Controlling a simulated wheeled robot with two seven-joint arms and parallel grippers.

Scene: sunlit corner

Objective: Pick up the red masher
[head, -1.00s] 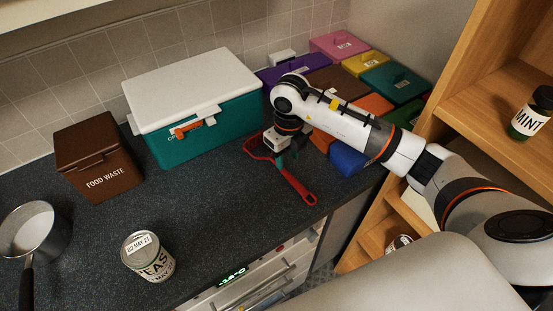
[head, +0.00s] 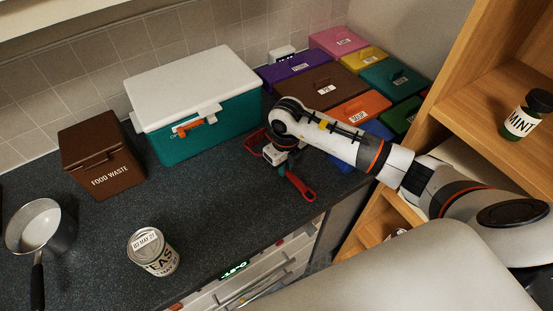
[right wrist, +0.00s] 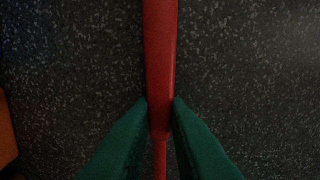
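The red masher lies on the dark speckled counter, with its red handle (head: 300,187) pointing toward the front edge and its head (head: 253,143) to the back left. My right gripper (head: 284,168) reaches down over the middle of the masher. In the right wrist view, the two green fingers (right wrist: 160,103) stand on either side of the red handle (right wrist: 160,60), at its narrowing end, and appear to touch both sides. The gripper looks shut on it. My arm hides part of the masher in the head view. My left gripper is not in view.
A teal cooler with a white lid (head: 190,85) stands close behind the masher. Coloured boxes (head: 325,85) crowd the back right. A brown food waste bin (head: 103,155), a saucepan (head: 42,228) and a tin (head: 153,252) stand left. Wooden shelves (head: 480,110) rise at right.

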